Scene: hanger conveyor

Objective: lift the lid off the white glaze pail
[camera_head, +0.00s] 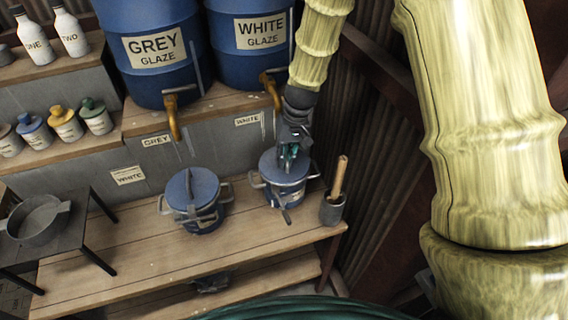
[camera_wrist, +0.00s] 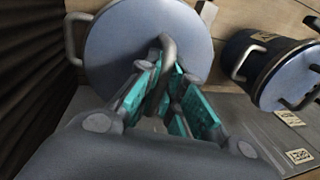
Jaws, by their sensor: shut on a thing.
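The right-hand pail (camera_head: 285,193) stands on the wooden bench below the white glaze barrel's spout. It is dark blue with side handles, and its label is too small to read. Its blue-grey lid (camera_head: 270,166) lies over its top and fills the upper part of the wrist view (camera_wrist: 112,40). I cannot tell if there is any gap under the lid. My gripper (camera_head: 287,160) points down at the lid from above. In the wrist view, its teal-padded fingers (camera_wrist: 164,78) are shut on the lid's looped handle (camera_wrist: 169,47).
A second lidded pail (camera_head: 206,222) stands to the left. A cup with a wooden-handled tool (camera_head: 332,211) stands close on the right. Grey (camera_head: 155,80) and white (camera_head: 247,57) glaze barrels with brass spouts stand behind. A pan (camera_head: 35,226) sits on a dark stand at left.

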